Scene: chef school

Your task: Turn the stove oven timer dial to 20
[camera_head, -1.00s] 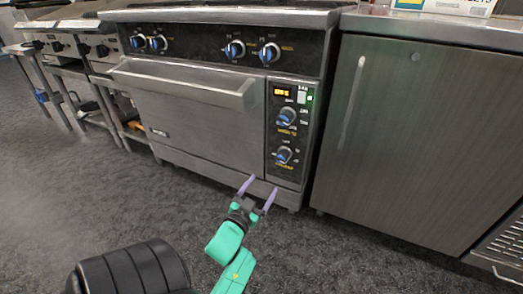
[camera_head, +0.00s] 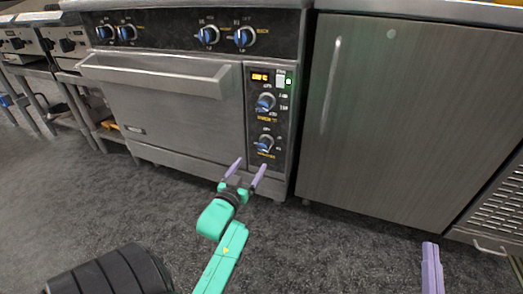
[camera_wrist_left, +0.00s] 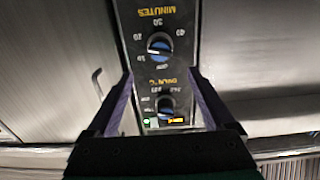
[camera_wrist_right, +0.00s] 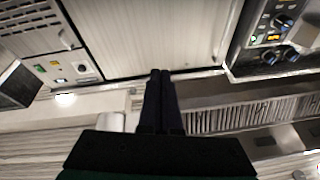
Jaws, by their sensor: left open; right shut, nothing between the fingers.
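The timer dial (camera_head: 265,143) is the lower black and blue knob on the oven's right-hand panel. In the left wrist view, upside down, this knob (camera_wrist_left: 160,45) has "MINUTES" and numbers around it; its exact setting is unclear. The temperature dial (camera_head: 265,102) sits above it, and also shows in the left wrist view (camera_wrist_left: 166,103). My left gripper (camera_head: 249,168) is open and empty, in front of the panel's lower end and just below the timer dial, seemingly apart from it. My right gripper (camera_head: 432,262) is shut and empty at the lower right; its fingers show in its wrist view (camera_wrist_right: 160,74).
The oven door handle (camera_head: 160,72) sticks out left of the panel. A row of knobs (camera_head: 225,36) runs above. A steel cabinet (camera_head: 410,120) stands to the right. The grey floor (camera_head: 340,240) in front is clear.

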